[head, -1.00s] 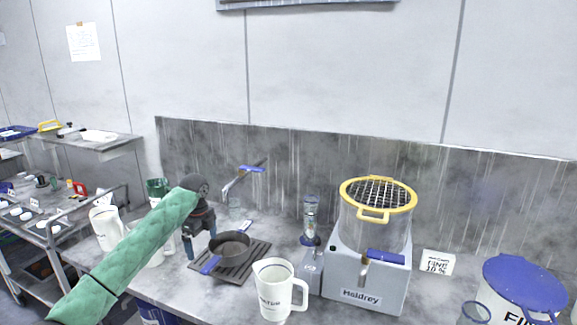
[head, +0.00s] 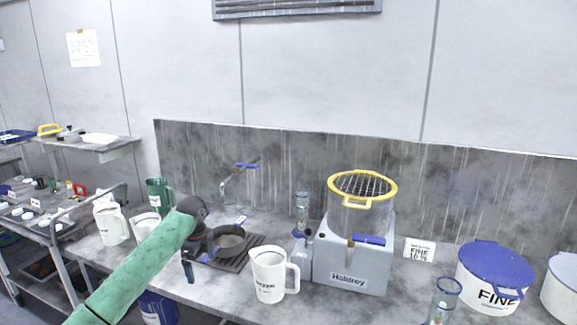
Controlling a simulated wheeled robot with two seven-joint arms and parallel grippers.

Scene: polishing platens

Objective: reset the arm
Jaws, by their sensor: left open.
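My left arm, in a green sleeve, comes in from the lower left of the head view. My left gripper (head: 199,263) hangs at its end with dark fingers, open and pointing down, above the front part of the bench (head: 218,296). It appears empty. It is just left of and in front of a dark pan (head: 229,240) on a ribbed drain mat (head: 247,255), and covers part of the pan's handle side. My right gripper is not in view.
A white jug (head: 268,277) stands right of the gripper. Beyond are a grey Holdrey machine (head: 350,262) with a yellow-rimmed sieve (head: 362,186), a FINE tub (head: 490,286) and a clear cylinder (head: 440,303). White jugs (head: 112,226) and a green jug (head: 157,195) stand at left.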

